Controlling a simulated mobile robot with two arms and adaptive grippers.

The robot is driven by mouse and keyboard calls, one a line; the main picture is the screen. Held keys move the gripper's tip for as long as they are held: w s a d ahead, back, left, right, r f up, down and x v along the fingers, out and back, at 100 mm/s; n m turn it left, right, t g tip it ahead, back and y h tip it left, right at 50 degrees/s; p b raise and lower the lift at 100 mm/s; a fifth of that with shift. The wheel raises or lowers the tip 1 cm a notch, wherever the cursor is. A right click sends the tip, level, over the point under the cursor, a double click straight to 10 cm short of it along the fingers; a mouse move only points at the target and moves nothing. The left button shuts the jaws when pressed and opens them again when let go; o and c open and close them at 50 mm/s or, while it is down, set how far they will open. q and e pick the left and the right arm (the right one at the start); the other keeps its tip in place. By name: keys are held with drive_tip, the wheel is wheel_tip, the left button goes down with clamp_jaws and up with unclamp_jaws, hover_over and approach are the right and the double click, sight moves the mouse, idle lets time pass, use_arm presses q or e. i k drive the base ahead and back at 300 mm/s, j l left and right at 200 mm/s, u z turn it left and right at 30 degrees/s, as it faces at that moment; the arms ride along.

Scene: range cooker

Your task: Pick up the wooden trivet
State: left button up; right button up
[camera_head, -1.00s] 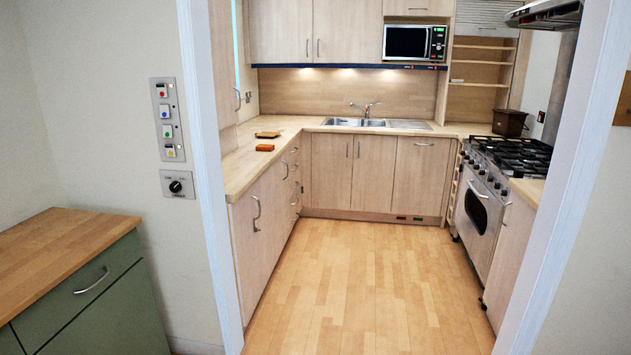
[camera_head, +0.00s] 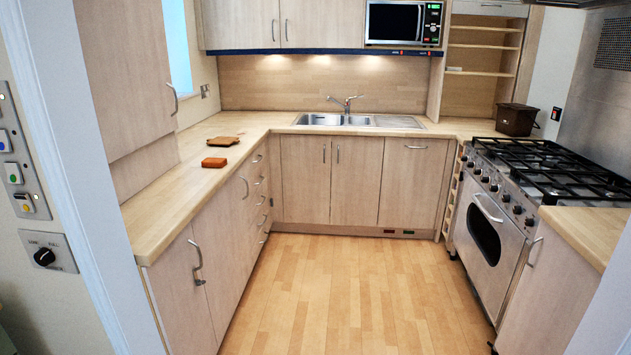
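A flat brown wooden piece, which looks like the wooden trivet (camera_head: 223,141), lies on the left counter near the back corner. It is small in view and its detail is hard to make out. A reddish-orange block (camera_head: 214,162) lies on the same counter, a little nearer to me and apart from it. Neither of my grippers shows in the head view.
The wooden counter (camera_head: 165,205) runs along the left and back walls, with a sink (camera_head: 346,119) at the back. A range cooker (camera_head: 490,220) stands on the right. The doorway frame (camera_head: 75,180) is close at left. The floor (camera_head: 345,295) between is clear.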

sight(227, 141)
drive_tip(key=i, duration=2.9)
drive_tip(key=i+l, duration=0.1)
drive_tip(key=i, duration=2.8)
drive_tip(key=i+u, duration=0.1)
drive_tip(key=u, duration=0.35)
drive_tip(key=i+u, duration=0.1)
drive_tip(key=u, duration=0.3)
drive_tip(key=i+u, duration=0.15)
drive_tip(key=u, duration=0.3)
drive_tip(key=l+u, duration=0.15)
drive_tip(key=u, duration=0.25)
drive_tip(key=i, duration=0.05)
